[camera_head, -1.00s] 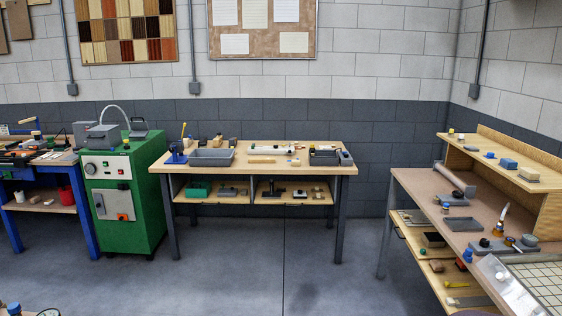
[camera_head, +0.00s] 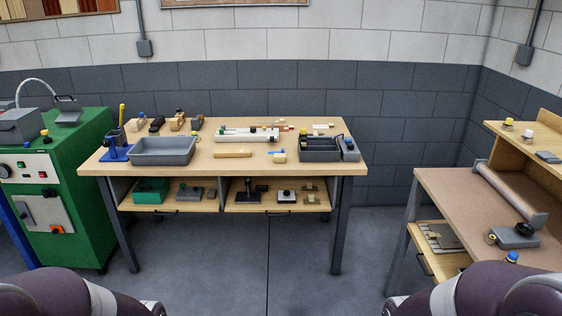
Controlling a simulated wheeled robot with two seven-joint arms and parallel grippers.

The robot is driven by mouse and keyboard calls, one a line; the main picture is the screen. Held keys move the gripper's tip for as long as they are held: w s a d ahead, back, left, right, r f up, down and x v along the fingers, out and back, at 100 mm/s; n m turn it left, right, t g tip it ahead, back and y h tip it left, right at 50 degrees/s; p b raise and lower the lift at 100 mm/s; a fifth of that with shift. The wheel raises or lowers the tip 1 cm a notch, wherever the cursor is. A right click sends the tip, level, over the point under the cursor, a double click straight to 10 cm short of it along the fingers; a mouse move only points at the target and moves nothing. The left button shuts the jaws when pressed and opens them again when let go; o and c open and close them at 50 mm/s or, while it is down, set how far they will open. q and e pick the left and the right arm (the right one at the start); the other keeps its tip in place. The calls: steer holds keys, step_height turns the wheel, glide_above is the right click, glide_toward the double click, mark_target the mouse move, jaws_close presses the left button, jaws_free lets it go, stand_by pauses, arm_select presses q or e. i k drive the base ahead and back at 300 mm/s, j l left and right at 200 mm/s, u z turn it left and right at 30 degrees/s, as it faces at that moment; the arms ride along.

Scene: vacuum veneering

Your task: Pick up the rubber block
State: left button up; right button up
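I cannot tell for sure which thing is the rubber block. Several small blocks and tools stand on the wooden workbench (camera_head: 225,164) ahead. A dark block-like item (camera_head: 157,124) is at its back left, with tan wooden pieces (camera_head: 178,120) beside it. A small pale block (camera_head: 279,156) sits near the front edge. The shelf below (camera_head: 225,205) bears a green box (camera_head: 151,190) and small grey blocks (camera_head: 193,193). Both my arms show only as dark links at the bottom corners. Neither gripper is in view.
A grey tray (camera_head: 163,151) and a dark divided bin (camera_head: 320,150) stand on the workbench. A green machine (camera_head: 60,190) is on the left. A brown-topped bench (camera_head: 470,215) with a grey roller is on the right. Grey floor (camera_head: 300,275) before the workbench is clear.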

mark_target(279, 157)
steer(key=i+j+z, duration=0.1)
steer(key=i, duration=0.45)
steer(key=i+j+z, duration=0.15)
steer(key=i+j, duration=0.4)
steer(key=i, duration=0.2)
steer(key=i+j+z, duration=0.2)
steer(key=i+j, duration=0.45)
steer(key=i+j+z, duration=0.15)
steer(key=i+j, duration=0.65)
steer(key=i+j+z, duration=0.2)
steer(key=i+j, duration=0.4)
steer(key=j, duration=0.25)
